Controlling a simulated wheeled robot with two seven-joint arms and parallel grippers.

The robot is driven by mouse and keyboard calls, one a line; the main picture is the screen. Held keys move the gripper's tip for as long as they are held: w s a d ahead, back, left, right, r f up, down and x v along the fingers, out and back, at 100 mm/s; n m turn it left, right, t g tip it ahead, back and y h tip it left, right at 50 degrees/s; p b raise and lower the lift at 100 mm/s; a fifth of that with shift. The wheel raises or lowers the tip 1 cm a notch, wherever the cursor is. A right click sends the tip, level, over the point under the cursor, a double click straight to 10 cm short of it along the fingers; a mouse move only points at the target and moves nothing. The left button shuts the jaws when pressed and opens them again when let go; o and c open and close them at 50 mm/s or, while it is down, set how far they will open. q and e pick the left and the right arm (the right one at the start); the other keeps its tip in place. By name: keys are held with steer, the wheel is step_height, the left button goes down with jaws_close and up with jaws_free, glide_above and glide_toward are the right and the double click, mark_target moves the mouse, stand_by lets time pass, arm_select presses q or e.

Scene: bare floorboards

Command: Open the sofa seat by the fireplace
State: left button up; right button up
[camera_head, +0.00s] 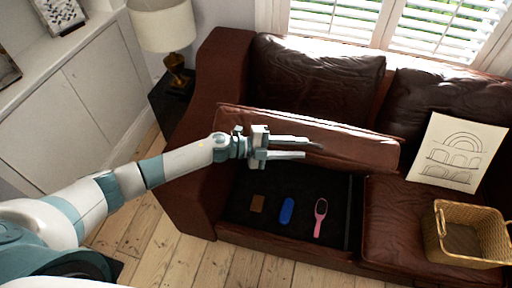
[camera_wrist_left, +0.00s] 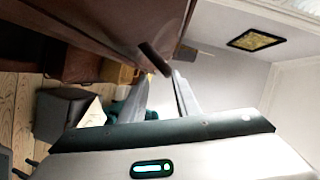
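The brown leather sofa's left seat (camera_head: 310,135) is tilted up and stands raised along its back side. Below it the dark storage space (camera_head: 245,185) is exposed. In it lie a small brown item (camera_head: 258,203), a blue oval item (camera_head: 287,210) and a pink hairbrush (camera_head: 320,217). My left gripper (camera_head: 308,149) is in front of the raised seat's face, with its two fingers apart. The left wrist view shows the fingers (camera_wrist_left: 158,85) close to the brown leather (camera_wrist_left: 110,25); I cannot tell whether they touch it. My right gripper is not in view.
The right seat (camera_head: 390,220) is down, with a wicker basket (camera_head: 437,247) and a drawing sheet (camera_head: 458,152) on the sofa. A lamp (camera_head: 165,30) stands on a dark side table at the left. Floorboards (camera_head: 175,255) in front of the sofa are clear.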

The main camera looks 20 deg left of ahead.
arm_select(q)
steer(key=b+v, duration=0.3)
steer(key=v, duration=1)
steer(key=shift+s+a+b, duration=0.2)
steer(key=shift+a+b, duration=0.15)
steer(key=shift+r, duration=0.1)
